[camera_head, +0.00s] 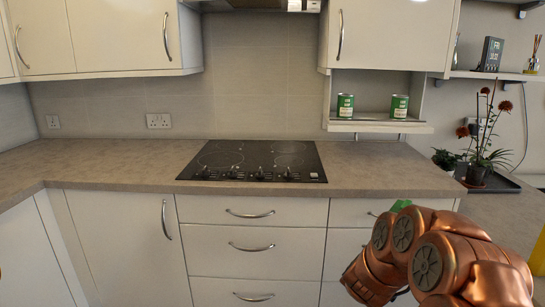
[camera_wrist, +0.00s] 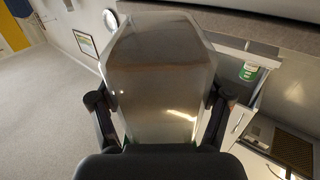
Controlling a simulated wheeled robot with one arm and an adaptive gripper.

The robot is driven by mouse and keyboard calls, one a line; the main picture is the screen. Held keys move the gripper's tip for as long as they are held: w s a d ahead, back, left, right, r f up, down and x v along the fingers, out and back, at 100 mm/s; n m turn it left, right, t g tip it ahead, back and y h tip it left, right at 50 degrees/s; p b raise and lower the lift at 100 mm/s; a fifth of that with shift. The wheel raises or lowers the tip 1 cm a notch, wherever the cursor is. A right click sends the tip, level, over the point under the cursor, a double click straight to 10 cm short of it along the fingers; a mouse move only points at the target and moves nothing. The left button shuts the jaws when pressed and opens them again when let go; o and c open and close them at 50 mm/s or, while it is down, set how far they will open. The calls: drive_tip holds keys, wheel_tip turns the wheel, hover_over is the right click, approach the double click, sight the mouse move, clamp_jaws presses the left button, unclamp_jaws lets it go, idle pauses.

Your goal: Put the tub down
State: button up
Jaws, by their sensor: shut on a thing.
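In the wrist view, a large glossy grey-brown thing with angled edges, which I take to be the tub (camera_wrist: 160,60), fills the space between the fingers of my gripper (camera_wrist: 162,103). One dark finger presses on each side of it, and it is held up close to the camera. Its far side and what lies under it are hidden. In the head view my copper arm covers the gripper at the lower right. A small green patch (camera_head: 400,205) shows just above the arm there; I cannot tell what it belongs to.
The worktop (camera_head: 110,167) is bare left of the black hob (camera_head: 255,161). Two green cans (camera_head: 345,105) (camera_head: 399,107) stand in the open shelf (camera_head: 373,126). A potted plant (camera_head: 477,172) stands on a dark tray (camera_head: 503,185) at right. Drawers are shut.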

drive_tip(key=w+a+r+n+t+y, duration=0.2)
drive_tip(key=w+a+n+y, duration=0.15)
drive_tip(key=a, duration=0.35)
drive_tip(key=w+a+r+n+t+y, duration=0.1)
drive_tip(key=w+a+r+n+y, duration=0.15)
drive_tip(key=a+y, duration=0.35)
drive_tip(key=w+a+r+n+t+y, duration=0.2)
drive_tip(key=w+a+n+y, duration=0.1)
drive_tip(key=a, duration=0.5)
wheel_tip(320, 180, up, 14)
drive_tip(key=p, duration=1.3)
drive_tip(key=shift+w+a+f, duration=0.15)
drive_tip(key=shift+a, duration=0.1)
